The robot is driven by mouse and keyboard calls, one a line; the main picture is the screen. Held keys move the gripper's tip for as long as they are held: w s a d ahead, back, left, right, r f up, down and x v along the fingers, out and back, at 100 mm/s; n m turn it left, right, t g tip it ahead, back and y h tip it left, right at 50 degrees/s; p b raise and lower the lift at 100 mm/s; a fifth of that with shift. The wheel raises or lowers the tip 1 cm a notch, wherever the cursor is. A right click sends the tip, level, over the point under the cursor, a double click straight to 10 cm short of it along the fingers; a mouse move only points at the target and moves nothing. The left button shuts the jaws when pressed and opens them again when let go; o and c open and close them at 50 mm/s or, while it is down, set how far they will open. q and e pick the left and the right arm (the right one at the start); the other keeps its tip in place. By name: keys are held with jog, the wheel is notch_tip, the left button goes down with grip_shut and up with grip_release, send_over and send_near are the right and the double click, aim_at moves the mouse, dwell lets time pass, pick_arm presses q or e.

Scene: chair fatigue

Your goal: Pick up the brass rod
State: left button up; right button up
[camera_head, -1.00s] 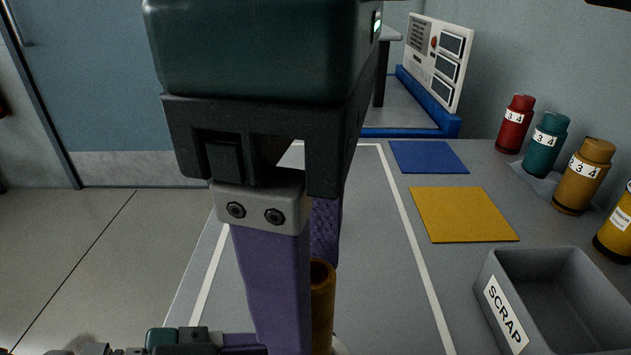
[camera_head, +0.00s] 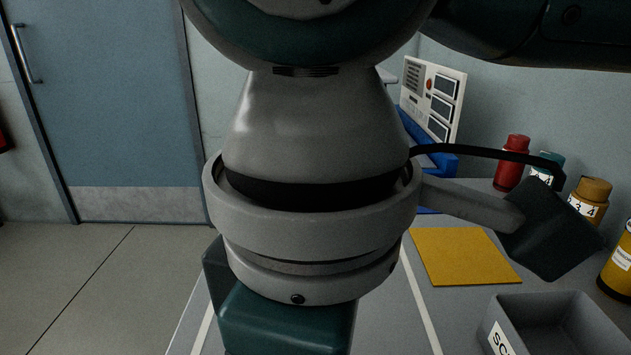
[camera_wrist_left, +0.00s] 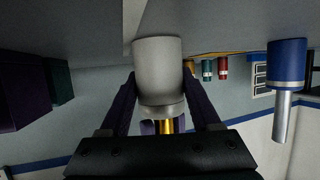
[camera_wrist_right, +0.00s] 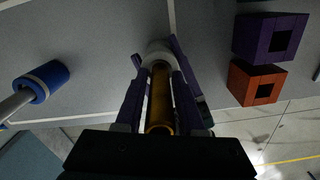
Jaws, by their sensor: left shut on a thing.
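The brass rod (camera_wrist_right: 160,98) stands upright in a pale grey cylindrical holder (camera_wrist_left: 158,65) on the table. My left gripper (camera_wrist_left: 158,82) is shut on the sides of the holder, with its purple fingers either side of it. In the head view my right arm hides the rod, the holder and both sets of fingers.
A blue cylinder (camera_wrist_right: 42,82) with a silver rod (camera_wrist_left: 282,117) stands nearby. Purple (camera_wrist_right: 260,38) and orange (camera_wrist_right: 253,84) blocks with square holes lie by the table edge. A yellow mat (camera_head: 465,257), a SCRAP bin (camera_head: 498,335) and several bottles, including a red one (camera_head: 512,160), are at the right.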

grip_shut()
jog(key=shift+r, duration=0.15)
dwell(0.4)
notch_tip(320, 180, up, 10)
jog(key=shift+f, duration=0.1)
pick_arm(q)
jog(key=o, duration=1.5)
jog(key=shift+a, duration=0.1)
